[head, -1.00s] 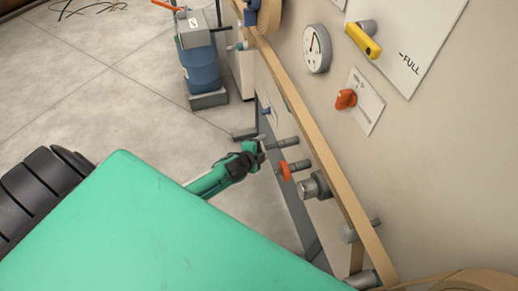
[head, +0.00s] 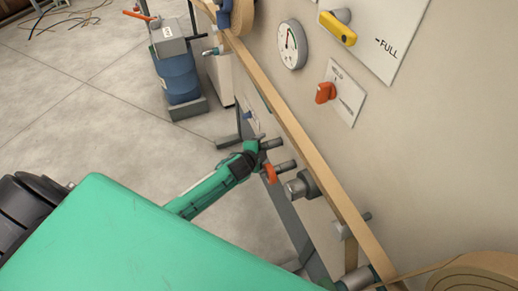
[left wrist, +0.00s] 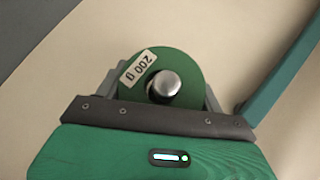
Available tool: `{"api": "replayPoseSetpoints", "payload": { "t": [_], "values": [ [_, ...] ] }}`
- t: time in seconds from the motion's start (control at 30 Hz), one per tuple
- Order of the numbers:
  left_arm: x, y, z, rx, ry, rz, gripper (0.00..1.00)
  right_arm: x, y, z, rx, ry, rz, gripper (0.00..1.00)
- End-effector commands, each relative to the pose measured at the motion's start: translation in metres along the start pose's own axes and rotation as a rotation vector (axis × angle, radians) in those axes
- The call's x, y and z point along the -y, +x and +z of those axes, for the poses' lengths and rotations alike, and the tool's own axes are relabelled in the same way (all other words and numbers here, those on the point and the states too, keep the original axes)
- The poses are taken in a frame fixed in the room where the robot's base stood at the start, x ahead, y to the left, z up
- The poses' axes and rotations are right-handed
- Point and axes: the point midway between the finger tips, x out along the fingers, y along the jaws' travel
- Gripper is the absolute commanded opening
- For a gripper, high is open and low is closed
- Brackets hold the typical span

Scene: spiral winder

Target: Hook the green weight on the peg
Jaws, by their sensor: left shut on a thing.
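The green weight (left wrist: 192,72), a disc with a "200 g" label, is held between the fingers of my left gripper in the left wrist view. The round metal end of a peg (left wrist: 165,84) shows in the disc's central hole; how far the peg reaches through is unclear. In the head view my left gripper (head: 255,147) is shut at the upper grey peg (head: 271,143) on the machine's side, and it mostly hides the weight there. My right gripper is not in view.
Below sit another peg (head: 287,165) with an orange piece (head: 270,174) beside it, and a thick grey cylinder (head: 298,187). A tan strip (head: 300,140) runs along the panel. A gauge (head: 292,45) and an orange knob (head: 325,93) are higher up.

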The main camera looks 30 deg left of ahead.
Motion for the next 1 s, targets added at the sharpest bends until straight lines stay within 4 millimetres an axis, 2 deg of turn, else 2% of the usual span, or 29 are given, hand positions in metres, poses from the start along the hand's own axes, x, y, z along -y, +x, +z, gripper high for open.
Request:
{"api": "replayPoseSetpoints", "payload": {
  "t": [0.27, 0.3, 0.4, 0.43, 0.77, 0.87, 1.0],
  "values": [
    [0.001, 0.001, -0.001, -0.001, 0.0, -0.002, 0.0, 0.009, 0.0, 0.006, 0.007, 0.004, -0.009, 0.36],
    [0.001, 0.001, -0.001, -0.001, 0.0, -0.002, 0.71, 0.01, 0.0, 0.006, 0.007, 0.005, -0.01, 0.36],
    [0.001, 0.001, -0.001, -0.001, 0.0, -0.002, 0.9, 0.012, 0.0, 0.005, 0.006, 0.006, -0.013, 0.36],
    [0.001, 0.001, -0.001, -0.001, 0.0, -0.002, 0.94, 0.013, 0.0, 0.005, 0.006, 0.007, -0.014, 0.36],
    [0.0, -0.001, 0.0, 0.0, 0.0, 0.0, 0.94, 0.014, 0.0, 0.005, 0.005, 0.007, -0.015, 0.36],
    [0.0, -0.008, 0.0, 0.0, 0.0, -0.001, 0.94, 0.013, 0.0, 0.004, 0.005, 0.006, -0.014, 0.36],
    [0.0, -0.028, -0.001, -0.002, 0.0, -0.001, 0.94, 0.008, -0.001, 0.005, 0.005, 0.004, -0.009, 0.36]
  ]
}}
